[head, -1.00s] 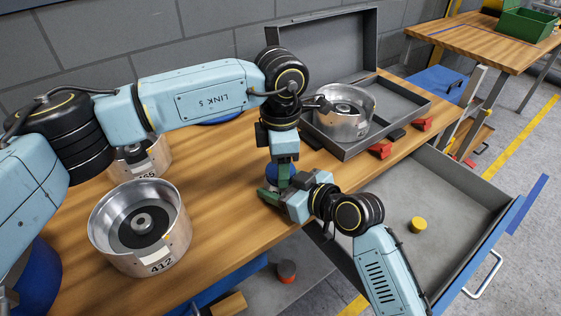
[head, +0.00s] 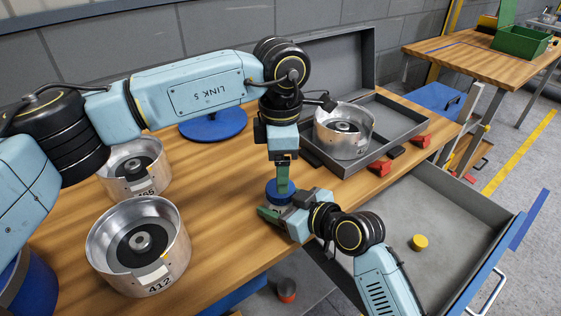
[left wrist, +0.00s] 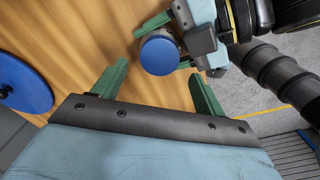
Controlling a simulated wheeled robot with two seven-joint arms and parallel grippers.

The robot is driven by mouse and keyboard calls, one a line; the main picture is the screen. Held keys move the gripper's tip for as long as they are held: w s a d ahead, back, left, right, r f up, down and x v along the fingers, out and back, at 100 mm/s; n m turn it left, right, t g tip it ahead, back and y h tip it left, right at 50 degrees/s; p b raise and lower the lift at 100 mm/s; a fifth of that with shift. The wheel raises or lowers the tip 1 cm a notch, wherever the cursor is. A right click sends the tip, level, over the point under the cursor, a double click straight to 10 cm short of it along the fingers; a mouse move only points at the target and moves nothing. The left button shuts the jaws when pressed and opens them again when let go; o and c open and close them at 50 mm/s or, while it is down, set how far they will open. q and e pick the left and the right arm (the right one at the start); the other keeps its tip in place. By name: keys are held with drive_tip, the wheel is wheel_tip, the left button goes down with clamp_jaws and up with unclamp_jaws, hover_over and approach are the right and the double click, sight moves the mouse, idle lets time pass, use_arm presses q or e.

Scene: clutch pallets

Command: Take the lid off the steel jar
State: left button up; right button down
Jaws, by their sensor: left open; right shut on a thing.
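The steel jar (head: 272,206) stands on the bench near its front edge, with a round blue lid (head: 271,190) on top. The lid also shows from above in the left wrist view (left wrist: 160,56), with a little of the jar's side. My right gripper (head: 276,215) is shut on the jar from the right, and its arm hides part of the jar. My left gripper (head: 283,186) points down over the lid. In the left wrist view its green fingers (left wrist: 160,76) are spread, with nothing between them touching; the lid lies beyond the tips.
Metal clutch housings stand on the bench at left (head: 140,245), behind it (head: 136,165) and in the grey case (head: 345,130). A blue disc (head: 214,124) lies at the back. Red clamps (head: 380,168) lie by the case. An open drawer (head: 450,215) holds a yellow cylinder (head: 418,242).

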sight(280, 201)
use_arm(q)
drive_tip(key=m, duration=0.2)
drive_tip(key=r+m, duration=0.1)
drive_tip(key=m, duration=0.1)
drive_tip(key=r+m, duration=0.1)
drive_tip(key=m, duration=0.3)
drive_tip(key=r+m, duration=0.1)
drive_tip(key=m, duration=0.2)
drive_tip(key=shift+m, duration=0.3)
drive_tip(key=shift+f, duration=3.9)
drive_tip(key=shift+c, duration=0.4)
drive_tip(key=c, duration=0.9)
drive_tip(key=n, duration=0.5)
drive_tip(key=shift+n, duration=0.3)
drive_tip(key=n, duration=0.4)
drive_tip(key=shift+n, duration=0.3)
drive_tip(key=o, duration=1)
